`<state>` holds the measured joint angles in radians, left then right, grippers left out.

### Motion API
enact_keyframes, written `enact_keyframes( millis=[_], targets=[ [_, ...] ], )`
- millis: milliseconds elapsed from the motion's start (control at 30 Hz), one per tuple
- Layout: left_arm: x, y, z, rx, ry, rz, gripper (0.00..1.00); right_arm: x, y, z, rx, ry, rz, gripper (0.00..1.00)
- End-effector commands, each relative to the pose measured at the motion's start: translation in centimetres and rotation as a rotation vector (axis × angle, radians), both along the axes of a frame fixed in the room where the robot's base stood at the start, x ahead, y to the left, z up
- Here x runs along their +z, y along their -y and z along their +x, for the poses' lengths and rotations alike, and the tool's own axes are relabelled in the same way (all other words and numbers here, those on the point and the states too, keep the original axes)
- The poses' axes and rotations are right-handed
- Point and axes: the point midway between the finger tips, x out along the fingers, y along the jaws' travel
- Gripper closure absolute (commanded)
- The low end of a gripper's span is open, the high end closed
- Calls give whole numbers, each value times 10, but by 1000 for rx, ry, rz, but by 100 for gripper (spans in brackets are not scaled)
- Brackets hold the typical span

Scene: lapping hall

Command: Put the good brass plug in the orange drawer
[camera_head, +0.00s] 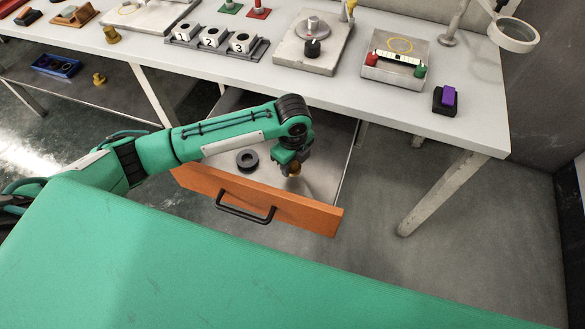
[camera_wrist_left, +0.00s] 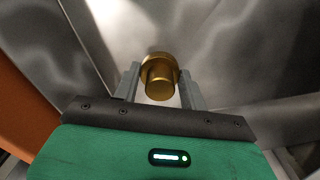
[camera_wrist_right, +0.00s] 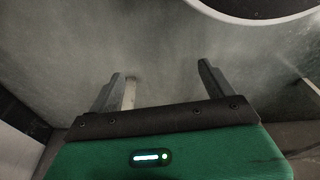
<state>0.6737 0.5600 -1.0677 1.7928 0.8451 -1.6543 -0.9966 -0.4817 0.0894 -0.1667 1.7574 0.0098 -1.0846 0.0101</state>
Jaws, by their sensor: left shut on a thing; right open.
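The orange drawer (camera_head: 315,217) is pulled open below the table, with a grey metal inside and a black handle. My left gripper (camera_head: 292,170) reaches down inside it, near its right side behind the orange front. In the left wrist view the gripper is shut on a brass plug (camera_wrist_left: 160,82), whose wide round flange is at the far end. The plug barely shows in the head view. I cannot tell whether it touches the drawer floor. My right gripper (camera_wrist_right: 160,75) is open and empty over grey floor; the head view does not show it.
A dark ring (camera_head: 247,160) lies in the drawer. Another brass piece (camera_head: 112,35) stands on the white table (camera_head: 330,80), and one (camera_head: 98,79) sits on the lower shelf near a blue tray (camera_head: 56,66). Numbered blocks (camera_head: 212,38) and fixtures fill the tabletop.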

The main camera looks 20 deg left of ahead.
Motion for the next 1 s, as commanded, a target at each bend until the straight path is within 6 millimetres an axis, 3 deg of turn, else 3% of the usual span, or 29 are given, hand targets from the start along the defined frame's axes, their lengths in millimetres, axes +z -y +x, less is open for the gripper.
enact_keyframes(
  millis=[200, 567, 600, 667, 700, 1000],
  targets=[
    [-32, 0, -1, -1, -2, 1, 91, 10, -1, 2, -2, 2, 2, 16],
    [-35, 0, 0, -1, -1, 0, 91, 14, -1, 4, -2, 9, 3, 16],
    [-36, 0, -1, -1, -1, 0, 51, 12, -1, 3, -2, 7, 3, 16],
    [-36, 0, 0, -1, -1, 0, 40, 9, 0, 1, -2, 0, 1, 16],
    [-36, 0, 0, -1, -1, 0, 35, 7, 0, 0, -2, -4, 1, 16],
    [-35, 0, 0, -1, -1, 0, 35, 7, 0, 0, -2, -5, 0, 16]
  ],
)
